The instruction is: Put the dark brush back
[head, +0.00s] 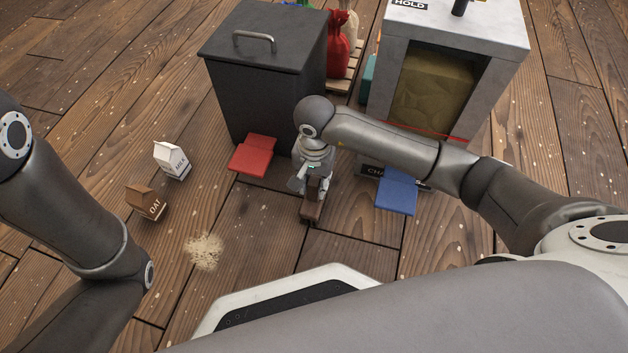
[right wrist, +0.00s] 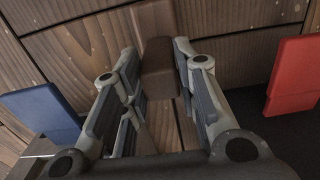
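The dark brush (head: 312,209) is a brown block low at the floor in front of the dark grey bin. My right gripper (head: 313,190) points down over it, and the wrist hides part of the view. In the right wrist view the brush (right wrist: 158,70) lies between the two fingers (right wrist: 158,65), close to both pads. A narrow gap seems to show at the left finger; I cannot tell whether the pads touch the brush. My left arm shows at the left, but its gripper is out of view.
The dark grey bin (head: 262,75) stands behind, with a red pad (head: 252,155) before it. A blue pad (head: 397,193) lies before the grey cabinet (head: 377,105). A milk carton (head: 172,160), an oat carton (head: 147,202) and a tan spill (head: 204,251) are at the left.

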